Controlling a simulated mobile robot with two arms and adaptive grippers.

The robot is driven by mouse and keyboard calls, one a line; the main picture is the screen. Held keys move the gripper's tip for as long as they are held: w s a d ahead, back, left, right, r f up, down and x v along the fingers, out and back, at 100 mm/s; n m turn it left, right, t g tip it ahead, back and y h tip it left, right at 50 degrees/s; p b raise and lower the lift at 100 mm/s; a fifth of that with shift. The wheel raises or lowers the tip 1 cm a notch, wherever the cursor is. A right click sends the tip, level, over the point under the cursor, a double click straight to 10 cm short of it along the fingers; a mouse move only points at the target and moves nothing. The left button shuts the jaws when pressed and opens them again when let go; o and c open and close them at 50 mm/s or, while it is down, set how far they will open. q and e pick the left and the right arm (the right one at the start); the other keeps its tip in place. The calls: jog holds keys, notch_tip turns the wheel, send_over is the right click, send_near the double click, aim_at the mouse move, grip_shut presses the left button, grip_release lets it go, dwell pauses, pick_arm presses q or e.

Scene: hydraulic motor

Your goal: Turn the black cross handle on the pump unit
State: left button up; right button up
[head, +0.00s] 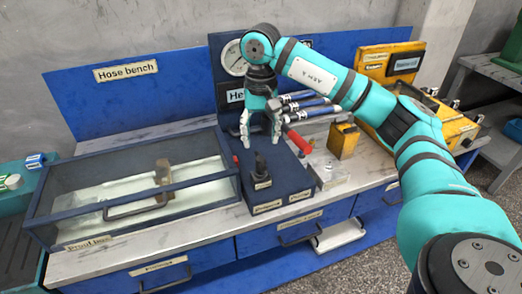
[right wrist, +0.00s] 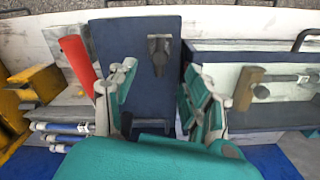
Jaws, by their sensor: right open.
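The pump unit (head: 283,186) is a dark blue box on the bench, with a gauge panel behind it. My right gripper (head: 261,140) points down over the rear of its top, fingers apart, nothing visibly held. In the right wrist view the open fingers (right wrist: 158,78) spread over the blue top (right wrist: 120,35). A black upright lever-like part (head: 261,168) stands near the front of the unit; it also shows beyond the fingertips in the right wrist view (right wrist: 158,55). I cannot make out a cross shape; the area beneath the gripper is partly hidden. My left gripper is out of view.
A red handle (head: 300,142) projects at the unit's right side. The glass-sided proof box (head: 55,215) stands close on the left. A yellow block (head: 343,141) and yellow case (head: 390,58) are to the right.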

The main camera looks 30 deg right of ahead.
aim_at(261, 158)
notch_tip(261, 158, up, 4)
dwell(0.6)
